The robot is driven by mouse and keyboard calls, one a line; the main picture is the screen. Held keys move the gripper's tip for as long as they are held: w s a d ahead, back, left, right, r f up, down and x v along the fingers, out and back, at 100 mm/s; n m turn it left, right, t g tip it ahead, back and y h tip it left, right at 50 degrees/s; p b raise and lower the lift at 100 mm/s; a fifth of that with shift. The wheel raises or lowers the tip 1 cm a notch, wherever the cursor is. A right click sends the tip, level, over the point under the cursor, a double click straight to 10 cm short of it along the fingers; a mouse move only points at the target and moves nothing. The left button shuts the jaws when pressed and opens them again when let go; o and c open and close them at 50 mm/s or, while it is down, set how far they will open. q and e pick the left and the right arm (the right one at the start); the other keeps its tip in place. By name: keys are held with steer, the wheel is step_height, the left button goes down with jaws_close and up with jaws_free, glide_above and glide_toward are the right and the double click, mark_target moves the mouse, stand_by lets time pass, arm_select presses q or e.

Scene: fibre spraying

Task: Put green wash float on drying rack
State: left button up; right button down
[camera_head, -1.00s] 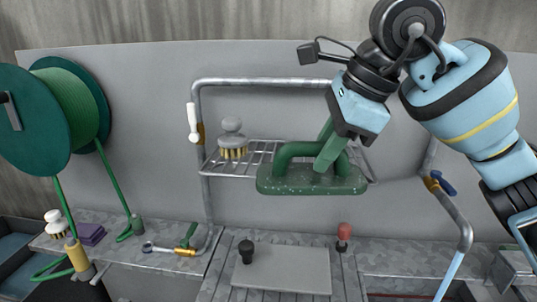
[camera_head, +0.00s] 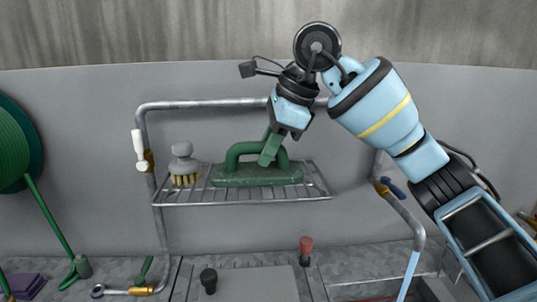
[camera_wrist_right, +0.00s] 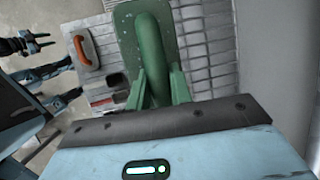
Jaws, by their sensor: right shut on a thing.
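The green wash float (camera_head: 257,177) is a flat speckled green block with an arched handle. In the head view it is level over the back part of the wire drying rack (camera_head: 245,201), touching or very close to its bars. My right gripper (camera_head: 268,153) comes from above and is shut on the float's handle. In the right wrist view, the green fingers (camera_wrist_right: 158,88) lie on both sides of the handle of the float (camera_wrist_right: 126,30), with the rack wires (camera_wrist_right: 193,45) beside it.
A grey brush (camera_head: 183,163) stands on the rack left of the float. Below are a grey board (camera_head: 255,284), a black knob (camera_head: 208,280) and a red knob (camera_head: 306,250). The rack's front right bars are clear.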

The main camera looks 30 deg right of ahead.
steer(key=w+d, duration=0.2)
steer(key=w, duration=0.1)
steer(key=w+d, duration=0.1)
steer(key=w, duration=0.1)
steer(key=shift+d+f, duration=0.2)
steer(key=shift+d, duration=0.05)
steer(key=shift+w+d+f, duration=0.1)
steer(key=shift+w+d, duration=0.25)
steer(key=shift+w, duration=0.2)
steer(key=shift+w+d, duration=0.1)
steer(key=shift+w+d+f, duration=0.1)
steer(key=shift+w+d, duration=0.05)
steer(key=shift+f+p, duration=0.3)
steer(key=shift+f, duration=1.4)
steer(key=shift+f, duration=0.1)
steer(key=c, duration=1.3)
jaws_free()
steer(key=shift+o, duration=0.2)
